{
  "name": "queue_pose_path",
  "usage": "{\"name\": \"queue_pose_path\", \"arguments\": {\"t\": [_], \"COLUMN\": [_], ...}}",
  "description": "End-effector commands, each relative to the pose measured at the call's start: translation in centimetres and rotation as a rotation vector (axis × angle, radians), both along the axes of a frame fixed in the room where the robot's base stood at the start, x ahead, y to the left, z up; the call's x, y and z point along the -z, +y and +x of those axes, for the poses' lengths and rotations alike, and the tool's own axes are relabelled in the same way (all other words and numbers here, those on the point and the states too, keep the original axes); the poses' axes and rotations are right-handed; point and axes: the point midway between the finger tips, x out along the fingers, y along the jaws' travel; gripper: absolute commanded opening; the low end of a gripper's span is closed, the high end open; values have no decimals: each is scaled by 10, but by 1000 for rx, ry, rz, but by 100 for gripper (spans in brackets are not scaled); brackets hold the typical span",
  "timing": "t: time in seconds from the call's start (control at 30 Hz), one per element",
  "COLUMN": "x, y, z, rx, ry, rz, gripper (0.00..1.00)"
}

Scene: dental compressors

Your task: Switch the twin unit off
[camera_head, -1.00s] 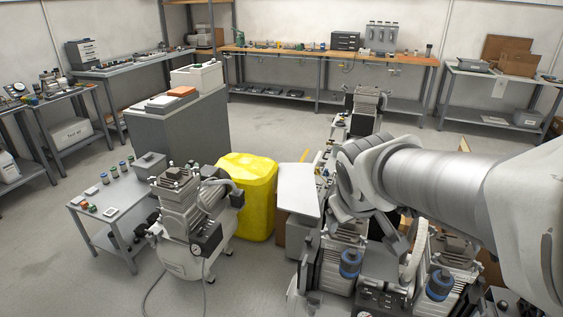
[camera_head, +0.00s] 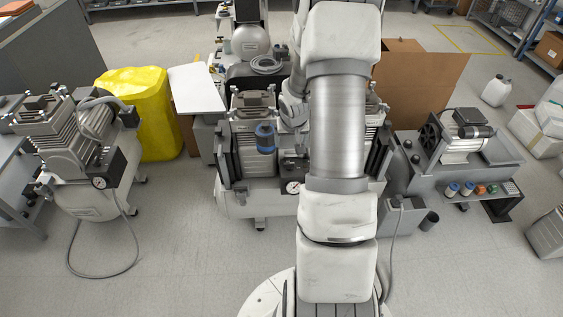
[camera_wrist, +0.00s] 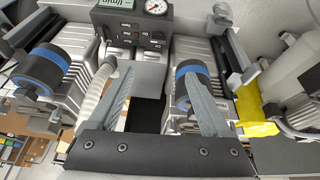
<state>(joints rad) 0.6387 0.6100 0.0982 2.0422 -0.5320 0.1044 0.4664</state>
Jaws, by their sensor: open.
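The twin unit (camera_head: 238,205) stands at the centre of the head view, a white tank with two ribbed pump heads and blue-banded cylinders. My arm covers much of its right half. In the wrist view its control box (camera_wrist: 130,22) is at the top, with a round gauge (camera_wrist: 156,6), a small display (camera_wrist: 116,4) and several dark knobs or switches. A blue-banded cylinder (camera_wrist: 192,78) shows at right and another (camera_wrist: 42,72) at left. My gripper (camera_wrist: 160,76) is open and empty, its fingers pointing toward the box. Contact cannot be told. The head view hides the fingers.
A single compressor (camera_head: 85,190) with a trailing hose stands at left, beside a yellow container (camera_head: 150,110). Another compressor (camera_head: 462,150) stands at right, with a cardboard panel (camera_head: 425,85) behind. A small grey box (camera_head: 400,220) is near the tank's right end.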

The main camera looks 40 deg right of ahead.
Motion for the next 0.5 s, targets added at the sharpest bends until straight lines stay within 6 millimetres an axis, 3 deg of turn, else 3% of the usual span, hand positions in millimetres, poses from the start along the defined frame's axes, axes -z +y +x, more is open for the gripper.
{"name": "queue_pose_path", "arguments": {"t": [0.03, 0.27, 0.5], "x": [12, 32, 77], "y": [-3, -9, -17], "z": [-1, 2, 16], "rx": [14, 30, 30], "ry": [0, -2, 0], "rz": [9, 21, 21], "gripper": [82, 82, 82]}}
